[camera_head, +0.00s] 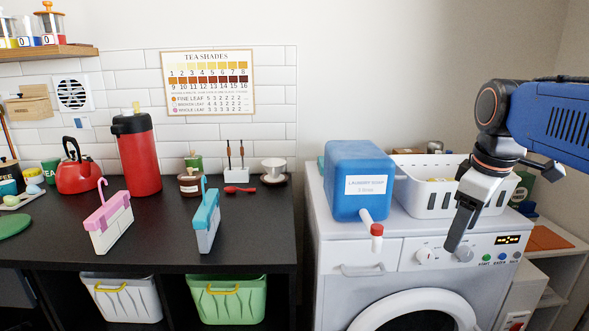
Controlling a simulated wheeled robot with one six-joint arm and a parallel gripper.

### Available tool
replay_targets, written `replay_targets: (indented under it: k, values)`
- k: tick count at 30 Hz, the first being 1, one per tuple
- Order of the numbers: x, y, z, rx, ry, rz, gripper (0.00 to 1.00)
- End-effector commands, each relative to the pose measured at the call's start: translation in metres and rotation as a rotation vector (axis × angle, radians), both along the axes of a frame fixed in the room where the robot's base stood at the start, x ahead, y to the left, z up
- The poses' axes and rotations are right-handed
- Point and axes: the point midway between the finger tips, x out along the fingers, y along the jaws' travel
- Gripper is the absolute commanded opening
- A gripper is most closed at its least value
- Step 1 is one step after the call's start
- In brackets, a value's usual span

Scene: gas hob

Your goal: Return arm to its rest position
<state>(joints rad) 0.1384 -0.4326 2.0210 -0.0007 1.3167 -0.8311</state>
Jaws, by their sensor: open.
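My arm (550,125) reaches in from the right edge, blue with dark grey and orange-ringed joints. My gripper (462,225) hangs from it, pointing down in front of the washing machine's control panel and the white basket. It looks empty, with no object between its fingers. The fingers overlap in this view, so the gap between them is hard to see.
The washing machine (350,292) stands below my gripper. On it are a blue laundry soap container (350,165) with a red-capped spout and a white slotted basket (425,202). The dark counter (150,245) at left holds a red kettle (78,172) and a red flask (138,160).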

Motion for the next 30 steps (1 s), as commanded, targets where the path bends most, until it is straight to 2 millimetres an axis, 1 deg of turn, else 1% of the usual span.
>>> replay_targets:
  k: [1,5,9,12,15,18,21,27,29,30]
  values:
    - [-0.015,0.007,-0.014,0.015,-0.018,-0.054,0.60]
    - [-0.046,0.021,-0.053,0.065,-0.067,-0.214,0.60]
    - [-0.078,0.034,-0.096,0.128,-0.116,-0.381,0.60]
    - [-0.098,0.041,-0.125,0.173,-0.146,-0.485,0.60]
    - [-0.112,0.045,-0.147,0.211,-0.164,-0.566,0.60]
    - [-0.121,0.047,-0.162,0.237,-0.177,-0.618,0.60]
    - [-0.125,0.048,-0.168,0.249,-0.184,-0.643,0.60]
    - [-0.125,0.049,-0.169,0.253,-0.185,-0.650,0.60]
    - [-0.125,0.049,-0.169,0.252,-0.184,-0.650,0.46]
    - [-0.125,0.049,-0.169,0.252,-0.184,-0.650,0.36]
